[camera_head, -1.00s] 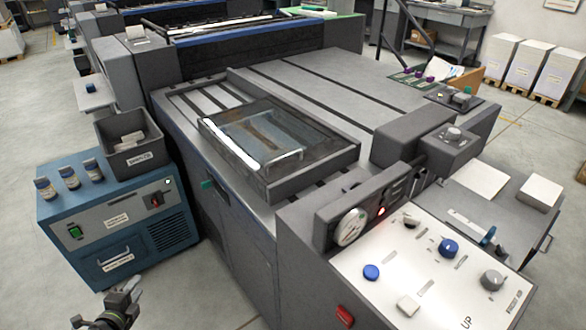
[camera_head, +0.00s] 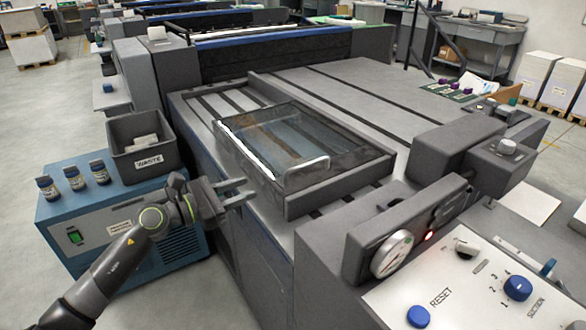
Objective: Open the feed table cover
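The feed table cover (camera_head: 338,150) is a transparent, dark-tinted lid lying shut in a raised grey frame on top of the press. Its pale bar handle (camera_head: 304,172) runs along the front part of the lid. My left gripper (camera_head: 240,191) is at the press's left side, left of the cover and apart from the handle. Its two fingers point right with a gap between them, and nothing is held. My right gripper is not in view.
A blue cabinet (camera_head: 75,217) with small bottles and a grey waste bin (camera_head: 143,147) stands left of the press. A control panel with a RESET knob (camera_head: 418,315) and a gauge (camera_head: 391,254) is at the front right. The space above the cover is clear.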

